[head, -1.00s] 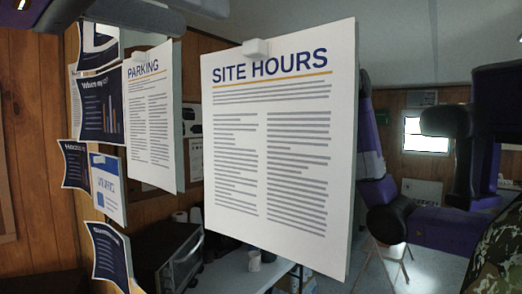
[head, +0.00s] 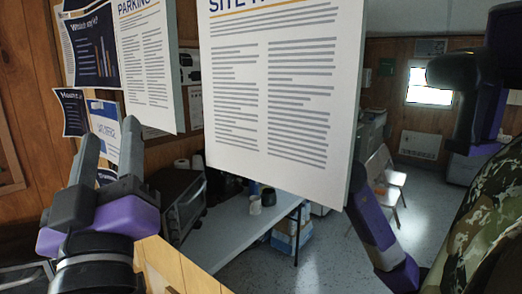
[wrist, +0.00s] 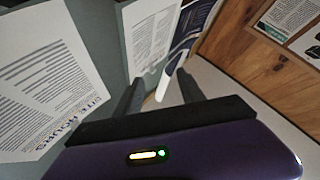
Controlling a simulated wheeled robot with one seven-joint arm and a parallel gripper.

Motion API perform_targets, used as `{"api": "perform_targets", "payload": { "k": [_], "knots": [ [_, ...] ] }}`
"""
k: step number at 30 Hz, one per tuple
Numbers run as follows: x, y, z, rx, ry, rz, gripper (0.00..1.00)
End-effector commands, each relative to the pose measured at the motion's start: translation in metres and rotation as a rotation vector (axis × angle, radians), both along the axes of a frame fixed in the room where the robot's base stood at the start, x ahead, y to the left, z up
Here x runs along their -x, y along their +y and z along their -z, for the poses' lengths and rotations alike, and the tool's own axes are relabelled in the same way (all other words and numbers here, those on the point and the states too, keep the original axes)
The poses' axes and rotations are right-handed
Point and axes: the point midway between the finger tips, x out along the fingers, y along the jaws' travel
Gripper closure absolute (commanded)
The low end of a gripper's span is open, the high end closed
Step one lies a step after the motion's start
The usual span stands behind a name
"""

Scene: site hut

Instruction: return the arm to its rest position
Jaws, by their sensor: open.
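My gripper (head: 108,142) is at the lower left of the head view, its dark grey fingers pointing up and spread apart. It is open, with nothing seen between the fingers. The fingers overlap the small posters behind them in the picture; I cannot tell the gap. In the wrist view my gripper (wrist: 160,85) also shows two separated fingers. My purple and black arm crosses the right side of the head view.
The SITE HOURS sheet (head: 275,90) hangs large in the middle, with the PARKING sheet (head: 148,80) to its left. A wood-panelled wall (head: 28,90) stands at left. Below are a white table (head: 225,235) and a black oven-like box (head: 182,205). Open floor (head: 335,245) shows at right.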

Motion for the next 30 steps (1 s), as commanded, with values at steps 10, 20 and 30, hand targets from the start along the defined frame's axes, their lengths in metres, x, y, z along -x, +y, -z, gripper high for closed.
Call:
{"api": "perform_targets", "payload": {
  "k": [10, 20, 30],
  "knots": [
    [0.018, -0.068, 0.152, 0.075, 0.068, -0.139, 0.54],
    [0.068, -0.160, 0.259, 0.041, 0.207, -0.196, 0.54],
    [0.144, -0.258, 0.331, -0.070, 0.397, -0.153, 0.54]
  ]
}}
